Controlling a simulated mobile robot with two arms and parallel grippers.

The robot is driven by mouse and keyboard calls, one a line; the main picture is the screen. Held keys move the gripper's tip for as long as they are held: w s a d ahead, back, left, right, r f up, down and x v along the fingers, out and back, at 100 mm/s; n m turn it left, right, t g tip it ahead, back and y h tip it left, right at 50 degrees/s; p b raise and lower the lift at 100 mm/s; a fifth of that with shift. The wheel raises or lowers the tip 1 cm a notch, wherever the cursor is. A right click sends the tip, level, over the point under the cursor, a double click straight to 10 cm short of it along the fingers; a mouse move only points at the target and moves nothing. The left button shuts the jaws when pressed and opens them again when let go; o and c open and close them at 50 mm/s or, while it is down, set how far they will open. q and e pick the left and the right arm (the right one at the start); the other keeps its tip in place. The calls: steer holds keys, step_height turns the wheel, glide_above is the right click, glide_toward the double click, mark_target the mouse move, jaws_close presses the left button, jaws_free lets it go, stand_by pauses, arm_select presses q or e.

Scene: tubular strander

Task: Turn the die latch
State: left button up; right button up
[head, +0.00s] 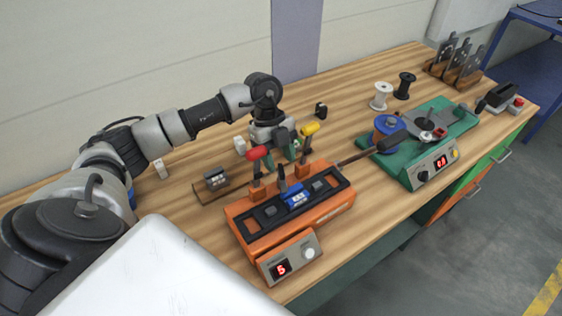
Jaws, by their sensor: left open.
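An orange machine (248,250) stands at the front of the bench. It has a black top plate, a red-tipped lever (258,153), a yellow-tipped lever (309,130) and a blue block (296,198) near the middle. I cannot tell for sure which part is the die latch. My left gripper (290,150) is open, pointing down behind the machine, between the two levers in the picture. Its fingertips are partly hidden, and I cannot tell whether they touch anything. My right gripper is not in view.
A green machine (430,178) with a blue spool (387,128) stands to the right. A white spool (381,97), a black spool (405,84) and a rack of tools (454,70) are behind it. A small wooden board (207,194) lies left of the orange machine.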

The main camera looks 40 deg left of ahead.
arm_select(q)
steer(key=shift+x, duration=0.95)
steer(key=shift+d+f, duration=0.15)
steer(key=shift+f, duration=0.05)
steer(key=shift+c, duration=0.8)
jaws_close()
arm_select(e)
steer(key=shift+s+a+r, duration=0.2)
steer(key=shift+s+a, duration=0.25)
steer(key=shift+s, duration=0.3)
arm_select(q)
steer(key=shift+w+r, duration=0.1)
steer(key=shift+r, duration=0.05)
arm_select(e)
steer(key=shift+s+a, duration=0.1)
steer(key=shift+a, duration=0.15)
arm_select(q)
steer(key=shift+o, duration=0.8)
jaws_free()
steer(key=b+v, duration=0.2)
steer(key=v, duration=0.8)
steer(key=shift+a+r, duration=0.2)
steer(key=shift+r, duration=0.05)
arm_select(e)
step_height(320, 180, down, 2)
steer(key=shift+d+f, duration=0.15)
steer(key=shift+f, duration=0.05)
